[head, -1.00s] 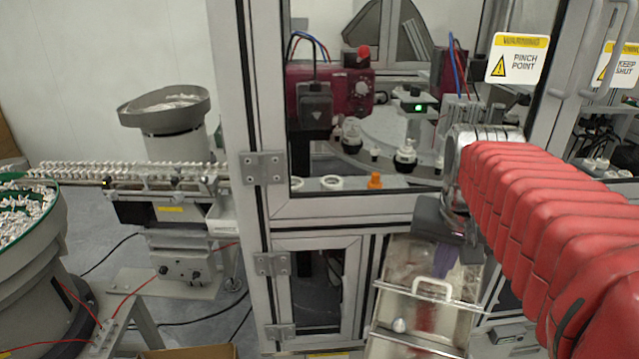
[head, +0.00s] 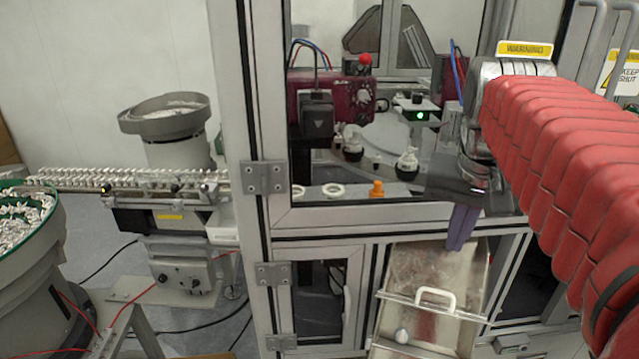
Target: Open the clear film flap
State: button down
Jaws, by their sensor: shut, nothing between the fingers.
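The clear film flap (head: 428,268) appears to lie over the upper part of a sloping metal chute below the cabinet window. The film is see-through, so its edges are hard to make out. A white handle (head: 436,293) stands on a bar across the chute, at what looks like the flap's lower edge. The flap looks down and closed. My gripper (head: 458,243) is above and to the right of the handle, near the chute's top end. Its purple fingers point down, are shut and hold nothing. They look apart from the handle.
A small pale part (head: 402,335) lies in the chute below the bar. The cabinet's aluminium frame (head: 360,215) stands directly behind. An orange part (head: 376,189) and white rings show inside the window. A feeder rail (head: 130,180) and bowls are at left.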

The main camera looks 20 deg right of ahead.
jog(key=v, duration=0.3)
jog(key=shift+s+a+r, duration=0.15)
jog(key=shift+s+r, duration=0.05)
jog(key=shift+s, duration=0.05)
jog(key=a+f+n, duration=0.1)
jog(key=f, duration=0.1)
jog(key=w+a+f+t, duration=0.1)
jog(key=f, duration=0.2)
jog(key=a+f+n, duration=0.1)
jog(key=a+f, duration=0.1)
jog(key=f, duration=0.1)
jog(key=shift+w+f+n, duration=0.25)
jog(key=shift+w+n, duration=0.05)
jog(key=shift+w, duration=0.05)
jog(key=s+a+f+n+t+y, duration=0.1)
jog(key=s+a+f+n, duration=0.1)
jog(key=a+f, duration=0.2)
jog(key=s+a+f+n+y, duration=0.1)
jog(key=s+a+f+n, duration=0.1)
jog(key=a, duration=0.7)
notch_tip(320, 180, down, 2)
jog(key=shift+a+f+n+t, duration=0.2)
jog(key=shift+n+t, duration=0.2)
jog(key=shift+n, duration=0.1)
